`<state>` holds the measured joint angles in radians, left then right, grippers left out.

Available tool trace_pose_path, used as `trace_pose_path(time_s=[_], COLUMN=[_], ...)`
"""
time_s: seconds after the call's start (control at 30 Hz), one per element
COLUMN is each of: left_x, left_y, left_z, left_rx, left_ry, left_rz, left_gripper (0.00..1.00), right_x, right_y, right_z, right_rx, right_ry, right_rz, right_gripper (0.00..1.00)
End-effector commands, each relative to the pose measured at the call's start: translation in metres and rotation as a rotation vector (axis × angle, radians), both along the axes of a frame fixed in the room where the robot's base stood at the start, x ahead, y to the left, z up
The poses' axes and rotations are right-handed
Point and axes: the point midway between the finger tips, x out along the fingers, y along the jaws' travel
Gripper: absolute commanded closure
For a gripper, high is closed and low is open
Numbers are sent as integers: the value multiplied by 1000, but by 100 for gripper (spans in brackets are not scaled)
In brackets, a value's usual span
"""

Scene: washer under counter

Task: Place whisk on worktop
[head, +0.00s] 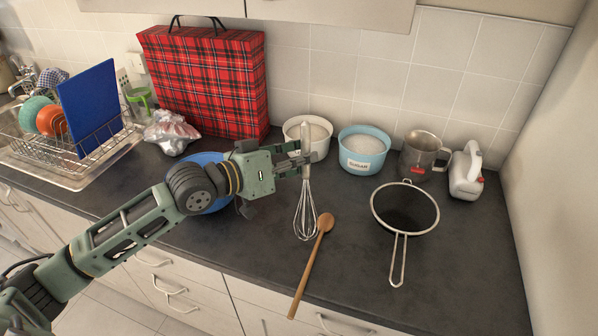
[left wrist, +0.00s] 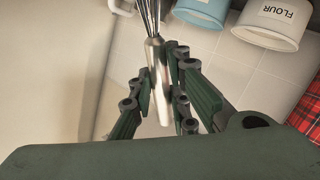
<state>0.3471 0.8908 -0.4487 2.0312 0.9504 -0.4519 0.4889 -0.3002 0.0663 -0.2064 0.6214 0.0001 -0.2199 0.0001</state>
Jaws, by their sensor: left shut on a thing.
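The whisk (head: 305,212) is metal with a wire head and a silver handle. My left gripper (head: 306,158) is shut on its handle and holds it upright, wires down, over the dark worktop (head: 250,256). I cannot tell whether the wires touch the worktop. In the left wrist view the whisk (left wrist: 155,60) sits between the fingers of my left gripper (left wrist: 158,100), with its wires at the top edge. My right gripper is not in view.
A wooden spoon (head: 312,268) lies just right of the whisk; a sieve (head: 402,236) is further right. Behind stand a white flour tub (head: 321,145), a blue sugar tub (head: 363,160), a metal mug (head: 417,155) and a hand mixer (head: 466,175). A blue bowl (head: 214,158) is partly hidden by my arm.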

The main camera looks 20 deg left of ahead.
Motion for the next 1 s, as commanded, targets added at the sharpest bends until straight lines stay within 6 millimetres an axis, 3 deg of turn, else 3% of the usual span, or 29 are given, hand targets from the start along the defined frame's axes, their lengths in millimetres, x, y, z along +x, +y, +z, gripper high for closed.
trace_pose_path(time_s=[0.23, 0.5, 0.9, 0.93, 1.0], left_x=[12, 12, 11, 11, 11], left_y=[13, 13, 13, 13, 13], left_z=[-14, -48, -55, -54, -53], left_rx=[-1, -1, -1, -1, -1], left_ry=[1, 0, -1, -1, -1], left_rz=[0, 1, -1, -1, 0], left_gripper=[100, 100, 100, 82, 76], right_x=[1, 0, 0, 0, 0], right_y=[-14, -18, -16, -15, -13], right_z=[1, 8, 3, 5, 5], right_rx=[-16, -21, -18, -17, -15], right_ry=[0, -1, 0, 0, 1], right_rz=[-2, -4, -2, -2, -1], right_gripper=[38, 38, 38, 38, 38])
